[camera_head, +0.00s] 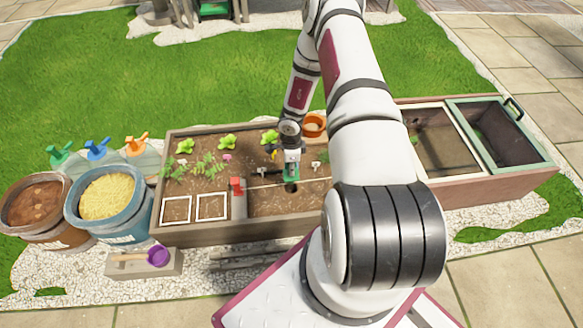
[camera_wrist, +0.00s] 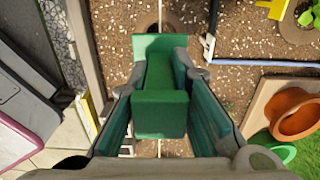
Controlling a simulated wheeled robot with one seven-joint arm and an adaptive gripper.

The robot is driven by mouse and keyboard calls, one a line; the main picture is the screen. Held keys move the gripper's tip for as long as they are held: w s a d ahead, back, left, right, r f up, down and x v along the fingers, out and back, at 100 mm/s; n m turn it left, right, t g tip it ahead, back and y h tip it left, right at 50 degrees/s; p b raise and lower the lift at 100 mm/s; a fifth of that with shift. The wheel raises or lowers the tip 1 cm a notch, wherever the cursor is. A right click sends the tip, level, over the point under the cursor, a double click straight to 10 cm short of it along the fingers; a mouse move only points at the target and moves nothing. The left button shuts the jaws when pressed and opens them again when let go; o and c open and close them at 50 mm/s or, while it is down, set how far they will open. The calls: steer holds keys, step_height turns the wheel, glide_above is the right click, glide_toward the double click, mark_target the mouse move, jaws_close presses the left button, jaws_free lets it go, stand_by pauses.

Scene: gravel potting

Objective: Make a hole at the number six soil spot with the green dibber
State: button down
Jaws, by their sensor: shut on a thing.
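In the head view my gripper (camera_head: 291,164) is over the right part of the soil planter (camera_head: 180,237), pointing down. It is shut on the green dibber (camera_head: 291,177), whose lower end is close to a dark round patch in the soil (camera_head: 291,188). In the wrist view the green dibber (camera_wrist: 160,112) sits between the fingers of my gripper (camera_wrist: 160,75). A dark patch (camera_wrist: 158,22) shows just beyond it. The dibber's tip is hidden in the wrist view, so I cannot tell how deep it is. No number six is readable.
Young plants (camera_head: 205,167), white markers (camera_head: 316,165) and a red-topped post (camera_head: 237,186) stand in the planter. An orange pot (camera_head: 313,124) is behind. Two buckets (camera_head: 35,205) (camera_head: 105,200) and a purple scoop (camera_head: 158,256) are left. Framed compartments (camera_head: 495,135) lie right.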

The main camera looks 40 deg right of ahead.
steer(key=shift+r, duration=0.25)
steer(key=shift+r+p, duration=2.1)
steer(key=shift+r, duration=0.4)
